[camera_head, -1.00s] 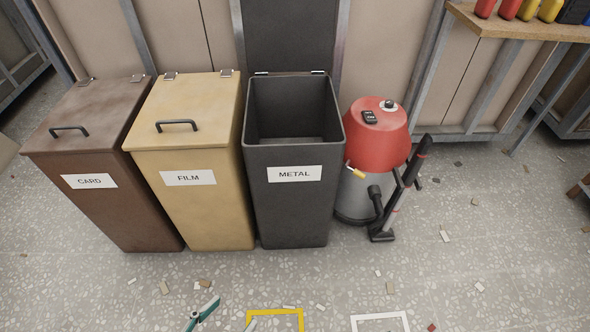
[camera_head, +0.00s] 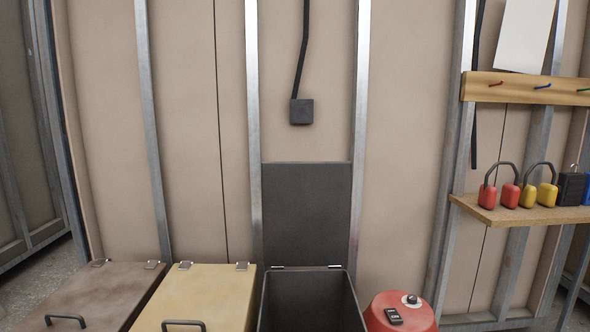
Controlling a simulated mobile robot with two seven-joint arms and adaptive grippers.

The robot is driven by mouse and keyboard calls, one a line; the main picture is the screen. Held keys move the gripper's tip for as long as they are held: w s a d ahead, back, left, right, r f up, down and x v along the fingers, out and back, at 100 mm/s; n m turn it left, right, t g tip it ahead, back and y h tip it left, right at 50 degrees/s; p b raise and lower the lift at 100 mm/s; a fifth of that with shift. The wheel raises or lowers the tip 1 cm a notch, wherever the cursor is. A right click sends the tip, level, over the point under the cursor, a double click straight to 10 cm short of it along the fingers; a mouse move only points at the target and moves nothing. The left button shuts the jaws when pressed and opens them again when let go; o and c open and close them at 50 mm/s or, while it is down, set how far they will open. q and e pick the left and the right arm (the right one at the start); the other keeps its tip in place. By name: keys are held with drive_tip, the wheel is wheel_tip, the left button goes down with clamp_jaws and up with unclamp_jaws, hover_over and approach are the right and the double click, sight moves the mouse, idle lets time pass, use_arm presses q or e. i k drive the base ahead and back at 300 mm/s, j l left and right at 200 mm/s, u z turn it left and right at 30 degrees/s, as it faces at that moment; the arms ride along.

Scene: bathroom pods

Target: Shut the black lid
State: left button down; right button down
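The black lid (camera_head: 306,214) stands open and upright behind the black bin (camera_head: 310,301), near the wall panel. It joins the bin's back rim at two hinges. The top of the bin is open and its front is cut off by the bottom of the view. Neither of my grippers is in view.
A brown bin lid (camera_head: 93,294) and a tan bin lid (camera_head: 203,293) are shut, left of the black bin. A red vacuum (camera_head: 400,313) stands close on its right. A grey box (camera_head: 301,111) hangs above the lid.

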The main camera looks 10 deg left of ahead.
sight(307, 205)
drive_tip(key=i+j, duration=0.15)
drive_tip(key=j, duration=0.15)
drive_tip(key=i+j, duration=0.1)
drive_tip(key=j, duration=0.2)
drive_tip(key=i+j, duration=0.15)
drive_tip(key=j, duration=0.15)
drive_tip(key=i+j+z, duration=0.15)
drive_tip(key=j+z, duration=0.45)
drive_tip(key=i+j, duration=0.05)
drive_tip(key=j, duration=0.05)
